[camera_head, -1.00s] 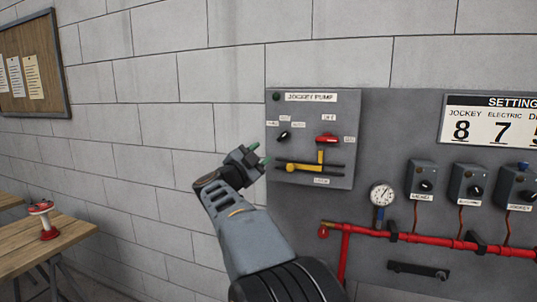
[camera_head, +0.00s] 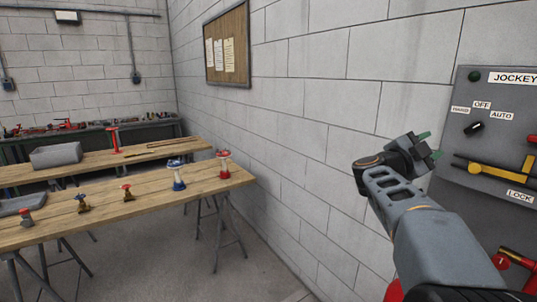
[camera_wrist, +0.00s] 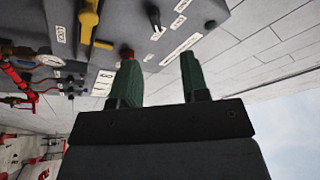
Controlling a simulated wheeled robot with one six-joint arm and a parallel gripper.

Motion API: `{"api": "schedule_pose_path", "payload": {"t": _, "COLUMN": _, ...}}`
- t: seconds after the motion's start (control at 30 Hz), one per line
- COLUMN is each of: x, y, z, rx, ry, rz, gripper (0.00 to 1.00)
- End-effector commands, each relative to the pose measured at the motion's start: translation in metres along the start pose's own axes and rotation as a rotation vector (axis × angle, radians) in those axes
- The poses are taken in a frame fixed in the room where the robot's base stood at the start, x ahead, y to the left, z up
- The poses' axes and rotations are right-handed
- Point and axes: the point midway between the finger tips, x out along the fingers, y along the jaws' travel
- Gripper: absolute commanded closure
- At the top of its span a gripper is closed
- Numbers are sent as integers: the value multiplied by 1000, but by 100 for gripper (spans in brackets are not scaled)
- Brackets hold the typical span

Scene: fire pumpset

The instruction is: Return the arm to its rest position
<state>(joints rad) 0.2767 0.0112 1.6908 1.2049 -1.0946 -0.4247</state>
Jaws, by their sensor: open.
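My gripper (camera_head: 431,147) is raised at the right of the head view, in front of the block wall and just left of the grey jockey pump panel (camera_head: 483,225). Its green fingertips point toward the panel. In the wrist view the two green fingers (camera_wrist: 158,78) stand apart with nothing between them. The panel's black selector knob (camera_head: 474,128) and yellow lock lever (camera_head: 497,171) also show, apart from the gripper. My arm stretches up from the lower right, bent at the wrist.
A wooden table (camera_head: 110,218) with several valves stands at the left, with another table (camera_head: 30,172) behind it. A notice board (camera_head: 227,45) hangs on the wall. Red pipework (camera_head: 517,258) is at the lower right. The floor (camera_head: 165,265) between table and wall is clear.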

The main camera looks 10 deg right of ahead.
Motion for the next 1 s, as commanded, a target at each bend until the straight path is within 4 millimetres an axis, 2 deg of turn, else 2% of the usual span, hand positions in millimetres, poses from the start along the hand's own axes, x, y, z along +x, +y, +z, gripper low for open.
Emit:
{"api": "schedule_pose_path", "payload": {"t": 0.07, "x": -2, "y": -11, "z": 19, "rx": 1, "ry": -95, "rz": -76, "gripper": 58}}
{"api": "schedule_pose_path", "payload": {"t": 0.13, "x": -12, "y": -18, "z": 50, "rx": -27, "ry": -231, "rz": -169, "gripper": 58}}
{"api": "schedule_pose_path", "payload": {"t": 0.23, "x": -43, "y": -23, "z": 95, "rx": -99, "ry": -482, "rz": -321, "gripper": 58}}
{"api": "schedule_pose_path", "payload": {"t": 0.3, "x": -79, "y": -20, "z": 122, "rx": -170, "ry": -680, "rz": -420, "gripper": 58}}
{"api": "schedule_pose_path", "payload": {"t": 0.37, "x": -116, "y": -10, "z": 141, "rx": -244, "ry": -853, "rz": -489, "gripper": 58}}
{"api": "schedule_pose_path", "payload": {"t": 0.4, "x": -142, "y": 1, "z": 151, "rx": -302, "ry": -970, "rz": -528, "gripper": 58}}
{"api": "schedule_pose_path", "payload": {"t": 0.47, "x": -183, "y": 23, "z": 160, "rx": -400, "ry": -1143, "rz": -571, "gripper": 58}}
{"api": "schedule_pose_path", "payload": {"t": 0.5, "x": -210, "y": 41, "z": 162, "rx": -474, "ry": -1252, "rz": -591, "gripper": 58}}
{"api": "schedule_pose_path", "payload": {"t": 0.57, "x": -246, "y": 71, "z": 161, "rx": -589, "ry": -1400, "rz": -607, "gripper": 58}}
{"api": "schedule_pose_path", "payload": {"t": 0.6, "x": -267, "y": 92, "z": 157, "rx": -668, "ry": -1487, "rz": -609, "gripper": 58}}
{"api": "schedule_pose_path", "payload": {"t": 0.7, "x": -309, "y": 142, "z": 139, "rx": -864, "ry": -1661, "rz": -598, "gripper": 58}}
{"api": "schedule_pose_path", "payload": {"t": 0.8, "x": -336, "y": 187, "z": 117, "rx": -1049, "ry": -1772, "rz": -577, "gripper": 58}}
{"api": "schedule_pose_path", "payload": {"t": 0.9, "x": -354, "y": 221, "z": 94, "rx": -1203, "ry": -1818, "rz": -577, "gripper": 58}}
{"api": "schedule_pose_path", "payload": {"t": 1.0, "x": -362, "y": 232, "z": 83, "rx": -1265, "ry": -1797, "rz": -622, "gripper": 58}}
